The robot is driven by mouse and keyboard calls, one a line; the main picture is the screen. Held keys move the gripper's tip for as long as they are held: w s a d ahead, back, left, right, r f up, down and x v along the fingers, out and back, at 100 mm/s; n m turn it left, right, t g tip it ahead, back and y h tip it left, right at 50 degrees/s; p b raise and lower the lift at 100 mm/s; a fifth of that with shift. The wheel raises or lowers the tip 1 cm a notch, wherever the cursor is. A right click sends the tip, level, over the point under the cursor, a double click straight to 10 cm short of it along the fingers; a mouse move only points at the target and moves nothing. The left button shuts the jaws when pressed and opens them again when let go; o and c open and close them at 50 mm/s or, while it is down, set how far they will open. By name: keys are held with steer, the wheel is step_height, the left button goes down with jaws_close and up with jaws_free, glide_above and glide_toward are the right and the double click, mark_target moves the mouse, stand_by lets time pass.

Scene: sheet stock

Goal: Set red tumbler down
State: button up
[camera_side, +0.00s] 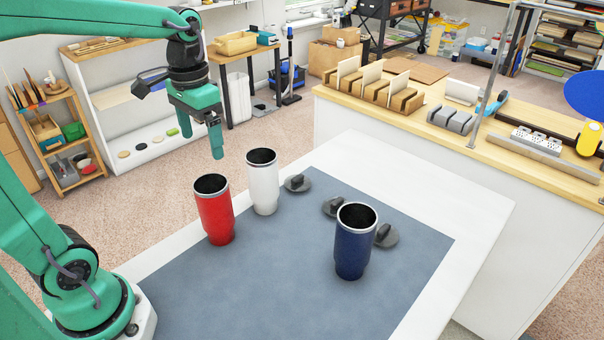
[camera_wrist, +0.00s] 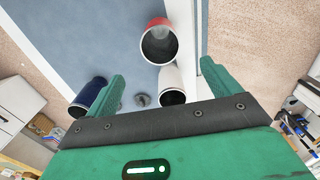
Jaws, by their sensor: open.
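The red tumbler (camera_side: 214,215) stands upright on the blue-grey mat (camera_side: 275,290), near its left edge, with its open top up. In the wrist view the red tumbler (camera_wrist: 157,22) shows beyond the fingertips, its dark inside visible. My gripper (camera_side: 203,138) is open and empty, above the tumblers and apart from them. Both fingers show in the wrist view (camera_wrist: 162,72), with nothing held between them.
A white tumbler (camera_side: 263,185) stands just right of the red one. A navy tumbler (camera_side: 353,248) stands further right. Grey lids (camera_side: 297,184) lie beside them, one partly behind the navy tumbler. The mat's front middle is clear.

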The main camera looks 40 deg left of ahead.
steer(key=s+d+t, duration=0.5)
steer(key=s, duration=0.2)
steer(key=shift+s+f+t, duration=0.3)
stand_by(0.3)
